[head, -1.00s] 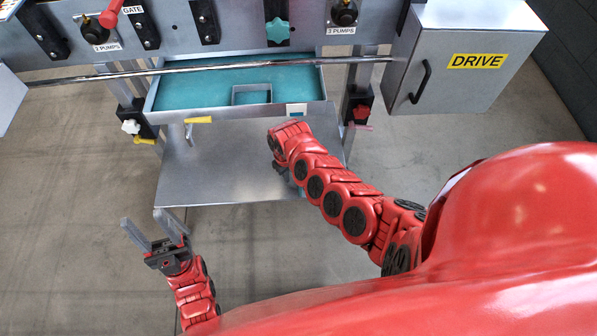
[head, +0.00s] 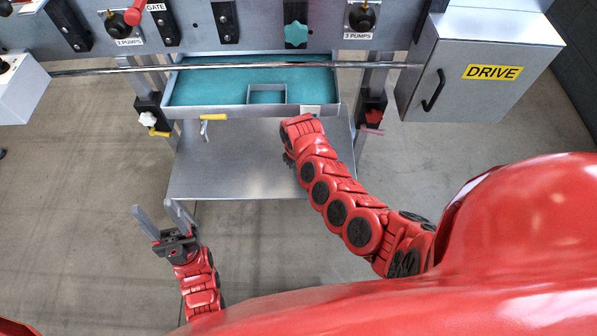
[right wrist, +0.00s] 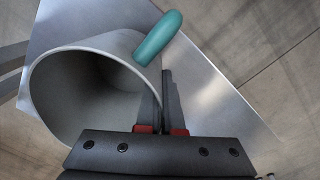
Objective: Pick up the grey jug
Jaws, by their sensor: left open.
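The grey jug (right wrist: 75,92) shows large in the right wrist view, with its round mouth towards the camera and a teal handle (right wrist: 158,38) at its upper right. My right gripper (right wrist: 162,85) is at the jug's right-hand wall. Its two fingers are close together near the rim, and whether they press on the wall is unclear. In the head view my right arm hides that gripper and most or all of the jug. My left gripper (head: 160,215) is open and empty, low at the left, away from the jug.
A metal shelf (head: 230,170) lies below a teal-lined tray (head: 210,90). A long metal bar (head: 250,66) crosses in front of the machine panel. The grey DRIVE box (head: 475,90) juts out at the right. Open floor (head: 70,200) lies at the left.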

